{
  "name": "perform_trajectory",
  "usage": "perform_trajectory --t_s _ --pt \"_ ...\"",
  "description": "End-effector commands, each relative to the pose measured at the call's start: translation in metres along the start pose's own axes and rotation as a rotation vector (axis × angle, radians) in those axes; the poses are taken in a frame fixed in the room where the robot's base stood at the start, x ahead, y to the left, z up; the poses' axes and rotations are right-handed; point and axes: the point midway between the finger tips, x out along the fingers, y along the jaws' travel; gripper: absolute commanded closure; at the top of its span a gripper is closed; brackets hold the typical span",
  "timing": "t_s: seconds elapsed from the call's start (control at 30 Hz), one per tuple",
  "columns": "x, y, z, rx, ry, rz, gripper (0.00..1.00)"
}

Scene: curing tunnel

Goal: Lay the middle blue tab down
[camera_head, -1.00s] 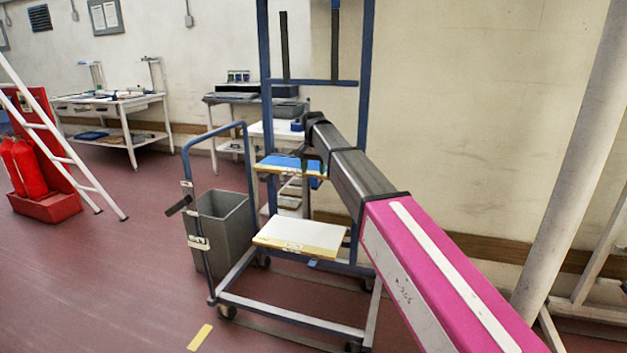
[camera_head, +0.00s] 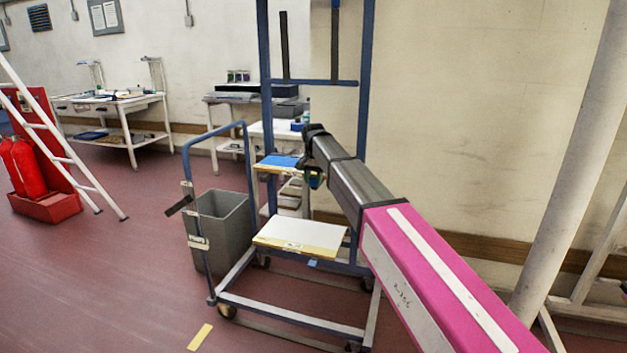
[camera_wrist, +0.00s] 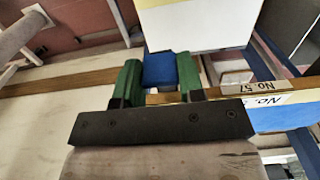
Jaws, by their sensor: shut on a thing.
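The blue tab (camera_wrist: 160,70) sits between the two green fingers of my gripper (camera_wrist: 158,78) in the wrist view. The fingers are shut on its sides. It lies by a wooden shelf edge (camera_wrist: 222,91) that carries white labels, one reading "No. 57". In the head view my gripper (camera_head: 314,176) is at the right end of the middle shelf with a blue top (camera_head: 279,161) on the blue rack. The arm hides most of the tab there. Another small blue tab (camera_head: 312,263) shows below the lower white-topped shelf (camera_head: 297,235).
The rack's blue upright (camera_head: 366,75) stands close behind my arm. A grey bin (camera_head: 222,225) and a bent blue handle rail (camera_head: 185,190) are at the rack's left. A pale slanting pole (camera_head: 573,165) stands at the right. The floor at the left front is mostly clear.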

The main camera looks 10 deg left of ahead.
Motion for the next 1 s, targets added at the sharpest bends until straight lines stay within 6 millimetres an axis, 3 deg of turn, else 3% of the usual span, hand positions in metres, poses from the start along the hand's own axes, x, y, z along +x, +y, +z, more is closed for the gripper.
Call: perform_trajectory --t_s 0.37,1.0 --pt "0.000 0.001 0.007 0.000 0.113 -0.001 0.88" --pt "0.008 0.001 0.025 -0.004 0.689 -0.001 0.88"
